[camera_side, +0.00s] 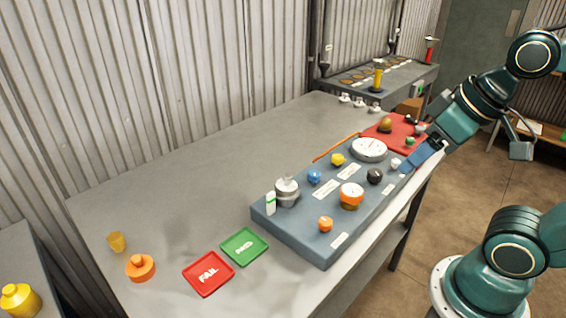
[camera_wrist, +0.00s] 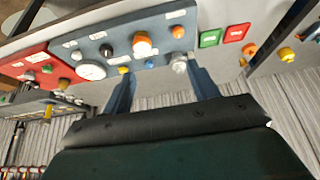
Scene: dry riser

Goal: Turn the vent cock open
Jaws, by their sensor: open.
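A blue-grey panel (camera_side: 290,235) on the bench carries several knobs, and its labels are too small to read, so I cannot tell which is the vent cock. The knobs include a blue one (camera_side: 314,176), a yellow one (camera_side: 338,159), a black one (camera_side: 375,176), a small white one (camera_side: 396,163), an orange one (camera_side: 326,224) and a larger orange-and-white one (camera_side: 351,196). A silver fitting (camera_side: 287,191) stands at the panel's left end. My gripper (camera_side: 408,165) is open and empty near the panel's right end. Its two blue fingers (camera_wrist: 164,82) are spread in the wrist view.
A round white gauge (camera_side: 369,149) and a red board (camera_side: 393,132) lie at the panel's far end. A red tray (camera_side: 196,284) and a green tray (camera_side: 245,258) sit at the near left. The bench's left middle is clear.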

